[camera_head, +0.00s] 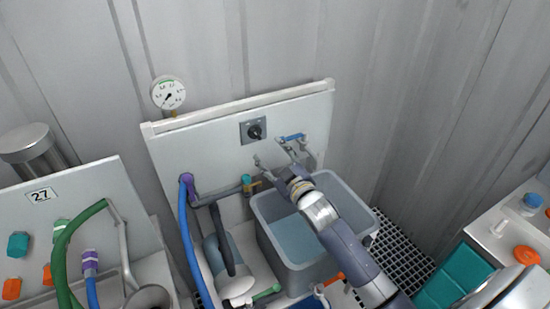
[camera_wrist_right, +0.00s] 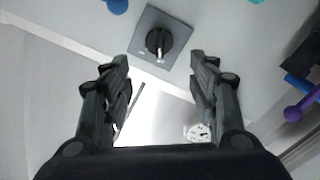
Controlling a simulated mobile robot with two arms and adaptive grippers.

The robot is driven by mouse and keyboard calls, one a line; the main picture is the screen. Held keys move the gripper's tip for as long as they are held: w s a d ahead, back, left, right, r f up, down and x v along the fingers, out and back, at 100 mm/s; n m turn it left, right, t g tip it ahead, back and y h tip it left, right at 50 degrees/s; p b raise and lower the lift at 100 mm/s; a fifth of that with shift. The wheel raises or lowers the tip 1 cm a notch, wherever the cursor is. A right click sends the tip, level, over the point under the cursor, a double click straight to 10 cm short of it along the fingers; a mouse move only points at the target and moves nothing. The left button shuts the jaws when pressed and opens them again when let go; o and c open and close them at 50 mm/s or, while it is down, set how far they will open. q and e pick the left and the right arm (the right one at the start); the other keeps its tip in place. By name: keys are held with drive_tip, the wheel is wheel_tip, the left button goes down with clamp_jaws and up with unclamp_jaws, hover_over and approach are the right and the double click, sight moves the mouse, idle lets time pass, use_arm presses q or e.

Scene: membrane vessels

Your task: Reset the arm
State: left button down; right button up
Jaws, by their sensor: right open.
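My right arm reaches up from the lower right in the head view, over the grey tub. Its gripper (camera_head: 270,152) is open and empty in front of the white panel (camera_head: 200,140), just below and right of the black knob (camera_head: 254,131) on its grey plate. In the right wrist view the two fingers (camera_wrist_right: 160,60) stand wide apart. The knob (camera_wrist_right: 159,41) shows beyond and between the fingertips, and I see no contact. My left gripper is in neither view.
A grey tub (camera_head: 263,211) with liquid stands below the gripper. A pressure gauge (camera_head: 169,94) tops the panel; a blue-handled valve (camera_head: 291,137) is right of the knob. Blue (camera_head: 184,225) and green (camera_head: 66,243) hoses hang left. A teal crate (camera_head: 455,277) is lower right.

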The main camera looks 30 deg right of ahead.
drive_tip(key=shift+s, duration=0.6)
